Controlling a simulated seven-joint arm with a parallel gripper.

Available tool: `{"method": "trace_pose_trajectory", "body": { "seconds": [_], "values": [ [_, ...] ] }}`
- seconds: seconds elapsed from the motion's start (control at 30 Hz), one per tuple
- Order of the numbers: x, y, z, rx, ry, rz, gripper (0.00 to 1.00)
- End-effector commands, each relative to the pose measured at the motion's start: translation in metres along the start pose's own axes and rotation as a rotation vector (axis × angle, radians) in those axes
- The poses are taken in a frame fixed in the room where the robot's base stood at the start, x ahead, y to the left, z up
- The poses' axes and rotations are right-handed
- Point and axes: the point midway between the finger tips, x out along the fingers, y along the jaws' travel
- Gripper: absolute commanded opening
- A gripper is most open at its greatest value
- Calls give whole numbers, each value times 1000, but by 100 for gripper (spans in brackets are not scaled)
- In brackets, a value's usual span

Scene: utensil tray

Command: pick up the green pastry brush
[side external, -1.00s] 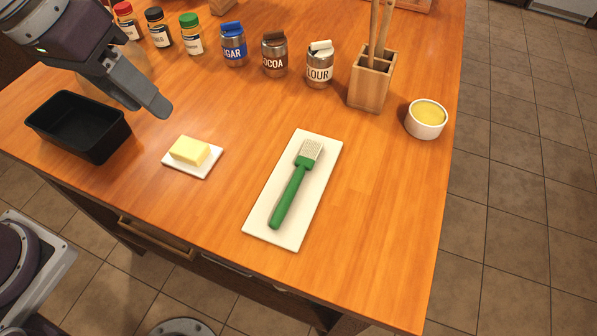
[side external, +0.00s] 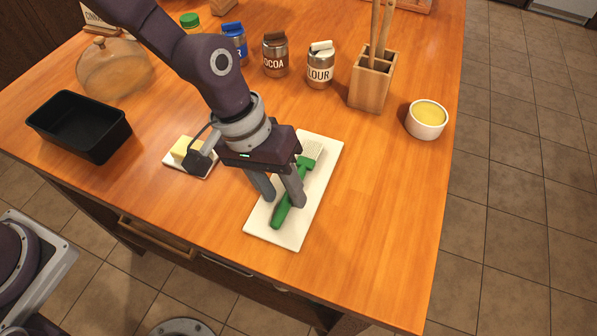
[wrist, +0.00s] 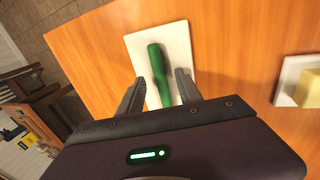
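The green pastry brush (side external: 280,212) lies on a white rectangular board (side external: 258,228). Its pale bristles (side external: 313,148) point to the back right. My gripper (side external: 283,201) is over the board, its fingers pointing down. In the wrist view, the brush's green handle (wrist: 158,72) lies between the two spread fingers of my gripper (wrist: 160,82), with room on each side. The fingers are open and do not appear closed on the handle. In the side view, one finger and the gripper body hide part of the brush. The exact fingertip height cannot be told.
A butter block (side external: 182,147) on a small white dish is left of my gripper, partly hidden. A black loaf pan (side external: 78,128) stands farther left. A glass dome (side external: 115,68), canisters (side external: 275,55), utensil holder (side external: 370,80) and white bowl (side external: 427,120) stand behind. The counter's right front is clear.

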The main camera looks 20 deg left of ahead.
Motion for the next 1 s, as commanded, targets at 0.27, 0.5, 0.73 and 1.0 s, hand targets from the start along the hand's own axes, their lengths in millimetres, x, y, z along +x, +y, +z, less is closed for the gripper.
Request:
{"method": "trace_pose_trajectory", "body": {
  "seconds": [0.27, 0.5, 0.73, 1.0],
  "values": [
    [5, -2, 2, 1, -7, -6, 0],
    [4, -2, 3, 1, -10, -7, 0],
    [-16, 5, 2, 4, -5, -4, 0],
    [-78, 26, 1, 3, -2, -3, 0]
  ]
}}
